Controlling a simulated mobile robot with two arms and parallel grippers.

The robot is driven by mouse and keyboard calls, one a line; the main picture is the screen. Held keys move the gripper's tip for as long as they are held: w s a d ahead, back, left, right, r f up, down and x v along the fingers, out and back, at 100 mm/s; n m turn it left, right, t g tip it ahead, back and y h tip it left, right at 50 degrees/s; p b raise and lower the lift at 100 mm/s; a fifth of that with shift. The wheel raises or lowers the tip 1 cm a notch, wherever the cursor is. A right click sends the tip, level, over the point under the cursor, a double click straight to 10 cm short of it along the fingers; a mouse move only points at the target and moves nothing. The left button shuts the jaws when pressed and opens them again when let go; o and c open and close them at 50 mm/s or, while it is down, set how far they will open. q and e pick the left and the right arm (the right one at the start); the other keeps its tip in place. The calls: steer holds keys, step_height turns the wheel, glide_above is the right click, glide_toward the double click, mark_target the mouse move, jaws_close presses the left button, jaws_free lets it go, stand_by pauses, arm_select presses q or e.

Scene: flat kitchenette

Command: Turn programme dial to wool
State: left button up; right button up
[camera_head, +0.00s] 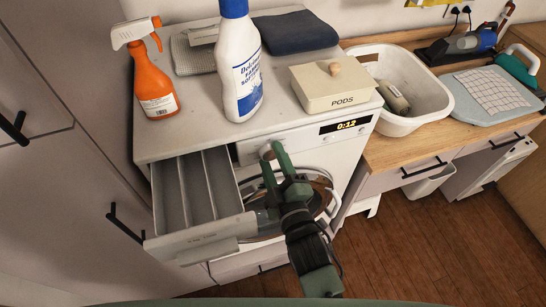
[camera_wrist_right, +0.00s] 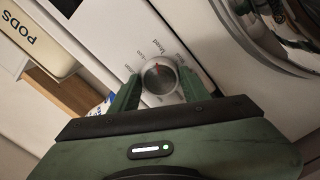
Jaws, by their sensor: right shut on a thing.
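In the right wrist view the round silver programme dial (camera_wrist_right: 159,79) has a red mark pointing up towards a label that looks like "Mixed". Other labels around it are too small or blurred to read surely. My right gripper (camera_head: 270,153) is at the machine's front panel, its fingers shut on the dial from both sides. In the head view the gripper hides the dial. My left gripper is not in view.
The detergent drawer (camera_head: 195,236) is pulled out, left of my right gripper. The round door (camera_head: 325,193) is below the panel. On top stand an orange spray bottle (camera_head: 154,82), a white detergent bottle (camera_head: 240,65) and a PODS box (camera_head: 336,88). A white basket (camera_head: 437,102) stands right.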

steer(key=m+p, duration=0.2)
steer(key=m, duration=0.4)
steer(key=m+p, duration=0.1)
steer(key=m, duration=0.4)
steer(key=shift+f, duration=0.1)
steer(key=shift+m, duration=0.3)
stand_by(0.3)
steer(key=o, duration=1.4)
steer(key=shift+c, duration=0.2)
